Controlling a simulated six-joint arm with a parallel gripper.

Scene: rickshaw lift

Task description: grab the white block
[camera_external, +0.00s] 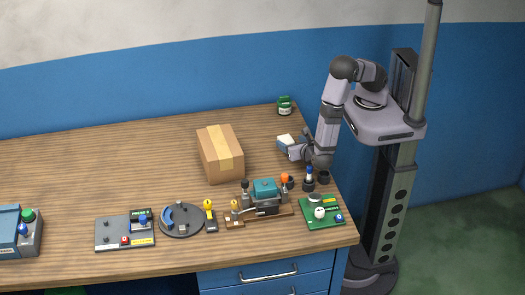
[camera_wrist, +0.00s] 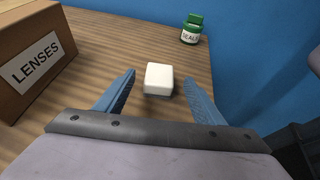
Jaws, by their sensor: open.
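A white block (camera_wrist: 158,79) lies on the wooden table in the wrist view. It sits ahead of and between the two blue fingers of my gripper (camera_wrist: 158,90), with a gap on each side. In the external view the white block (camera_external: 285,140) shows just beyond my gripper (camera_external: 287,146), low near the table's right side. My gripper is open and nothing is held in it. The block's lower near side is partly shaded, and I cannot tell how far the fingertips reach along it.
A cardboard box (camera_external: 221,153) labelled LENSES stands left of my gripper. A green-lidded jar (camera_external: 284,105) stands at the back edge. Several tools and fixtures line the front, including a green board (camera_external: 322,221) and dark cups (camera_external: 323,177). The back left of the table is clear.

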